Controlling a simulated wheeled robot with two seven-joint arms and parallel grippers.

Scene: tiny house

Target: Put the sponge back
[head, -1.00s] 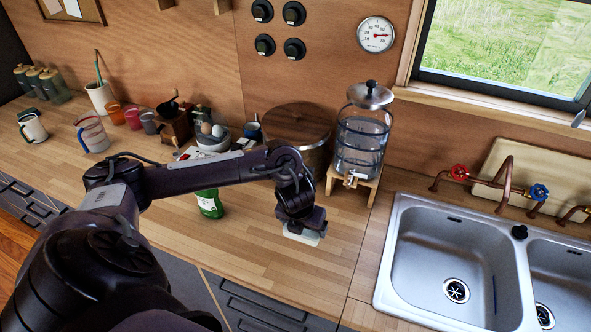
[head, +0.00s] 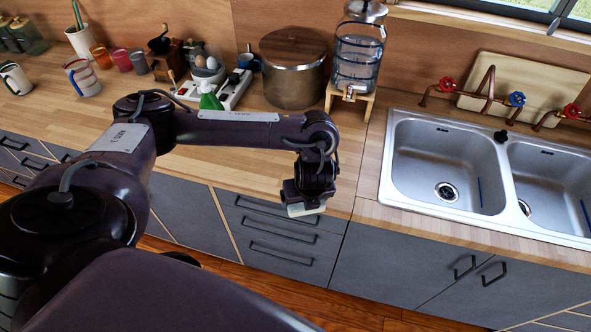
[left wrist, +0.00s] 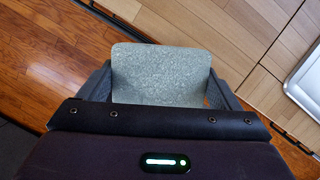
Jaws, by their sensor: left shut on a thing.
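The sponge (left wrist: 160,72) is a pale grey-green block with rounded corners. In the left wrist view it sits between the two fingers of my left gripper (left wrist: 160,88), which is shut on it. In the head view my left gripper (head: 306,203) points down near the counter's front edge, with the pale sponge (head: 305,209) showing below it in front of the grey drawers. The double sink (head: 448,165) is to the right of the gripper. My right gripper is not in view.
The wooden counter (head: 345,185) is clear between my arm and the sink. Red and blue taps are behind the sink.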

